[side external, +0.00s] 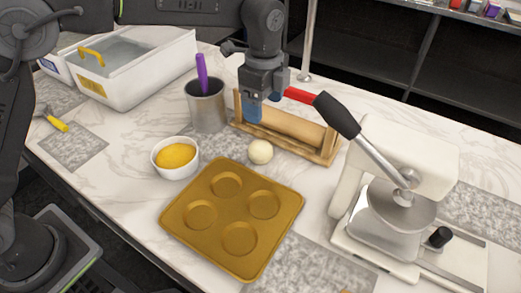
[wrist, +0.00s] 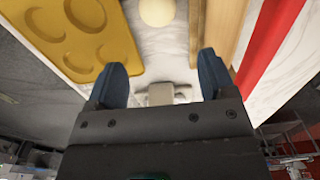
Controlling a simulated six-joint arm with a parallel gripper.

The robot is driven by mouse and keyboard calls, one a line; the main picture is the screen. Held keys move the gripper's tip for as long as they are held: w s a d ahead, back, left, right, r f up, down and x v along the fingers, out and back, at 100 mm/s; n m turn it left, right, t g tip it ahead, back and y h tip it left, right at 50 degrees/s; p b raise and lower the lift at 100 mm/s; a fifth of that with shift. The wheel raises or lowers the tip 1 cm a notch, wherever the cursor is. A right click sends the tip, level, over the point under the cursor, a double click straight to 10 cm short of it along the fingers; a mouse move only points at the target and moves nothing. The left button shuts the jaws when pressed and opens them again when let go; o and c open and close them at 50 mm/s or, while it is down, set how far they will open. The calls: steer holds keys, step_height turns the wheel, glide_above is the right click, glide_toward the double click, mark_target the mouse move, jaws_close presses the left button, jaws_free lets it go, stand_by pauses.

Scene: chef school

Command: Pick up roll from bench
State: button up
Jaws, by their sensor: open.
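The roll (side external: 260,151) is a small, pale, round ball on the marble bench, just behind the brown baking tray (side external: 190,220). In the wrist view the roll (wrist: 157,10) shows at the top edge, partly cut off, beyond the fingertips and roughly in line with the space between them. My gripper (side external: 254,112) points down above the bench, a little behind the roll, at the left end of the wooden rack. Its blue fingers (wrist: 160,78) are apart with nothing between them.
The wooden rack (side external: 325,155) holds a rolling pin (side external: 290,126) behind the roll. A metal pot (side external: 207,110) with a purple-handled utensil and a white bowl (side external: 175,173) of yellow food stand left. A cream lever machine (side external: 390,215) stands right. A white tub (side external: 140,75) is back left.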

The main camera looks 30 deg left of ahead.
mark_target(262, 145)
step_height(262, 145, down, 8)
steer(key=shift+s+a+f, duration=0.1)
steer(key=shift+f, duration=2.9)
steer(key=c, duration=0.7)
steer(key=shift+o, duration=0.2)
steer(key=shift+r, duration=0.1)
